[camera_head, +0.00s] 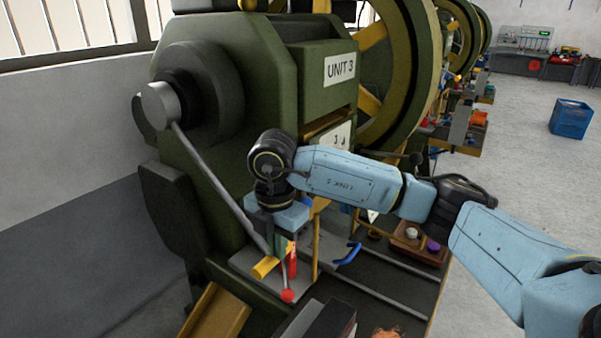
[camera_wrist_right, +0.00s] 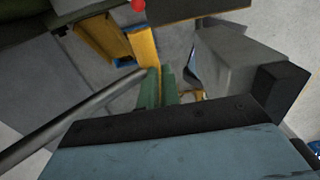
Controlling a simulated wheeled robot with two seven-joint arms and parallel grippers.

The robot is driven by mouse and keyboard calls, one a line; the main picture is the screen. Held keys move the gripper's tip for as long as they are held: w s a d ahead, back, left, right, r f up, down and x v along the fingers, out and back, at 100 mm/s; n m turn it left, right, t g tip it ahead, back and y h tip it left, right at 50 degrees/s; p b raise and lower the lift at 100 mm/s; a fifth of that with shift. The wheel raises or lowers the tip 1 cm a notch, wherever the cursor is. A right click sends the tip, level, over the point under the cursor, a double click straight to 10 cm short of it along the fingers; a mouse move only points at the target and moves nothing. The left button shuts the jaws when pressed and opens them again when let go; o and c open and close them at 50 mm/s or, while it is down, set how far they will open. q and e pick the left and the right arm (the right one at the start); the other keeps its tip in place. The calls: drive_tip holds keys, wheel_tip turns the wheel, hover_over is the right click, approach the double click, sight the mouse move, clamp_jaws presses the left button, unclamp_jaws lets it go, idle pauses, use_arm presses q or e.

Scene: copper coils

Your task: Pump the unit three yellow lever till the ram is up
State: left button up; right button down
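The green unit three press (camera_head: 270,75), labelled UNIT 3, stands at the left of the head view. My right gripper (camera_head: 284,244) is low at its front, pointing down. Its green fingers are close together at the yellow lever (camera_head: 265,268), whose end sticks out to the left below them. In the right wrist view the yellow lever (camera_wrist_right: 144,46) runs up from the fingertips (camera_wrist_right: 158,85), and yellow fills the narrow gap between the fingers. The ram is not clearly visible behind my right arm. My left gripper is not in view.
A long grey rod (camera_head: 222,188) with a red knob (camera_head: 288,296) slants past my gripper's left side. A yellow post (camera_head: 316,245) and a blue handle (camera_head: 348,254) stand to the right. A brown tray (camera_head: 420,250) lies further right. Open floor is at right.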

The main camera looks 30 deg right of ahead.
drive_tip(key=f, duration=0.1)
drive_tip(key=b, duration=0.1)
drive_tip(key=a+f, duration=0.1)
drive_tip(key=shift+w+f, duration=0.3)
drive_tip(key=shift+f, duration=0.05)
drive_tip(key=shift+s+d+r+p, duration=0.15)
drive_tip(key=shift+r+p, duration=0.15)
drive_tip(key=shift+r, duration=0.15)
drive_tip(key=s+d+r+p, duration=0.1)
drive_tip(key=s+r+p, duration=0.2)
drive_tip(key=r+p, duration=0.2)
drive_tip(key=s+d+r+p, duration=0.2)
drive_tip(key=s+r+p, duration=0.1)
drive_tip(key=r, duration=0.5)
drive_tip(key=shift+p, duration=0.85)
drive_tip(key=shift+w+a+f+b, duration=0.1)
drive_tip(key=shift+w+f+b, duration=0.1)
drive_tip(key=shift+f+b, duration=0.4)
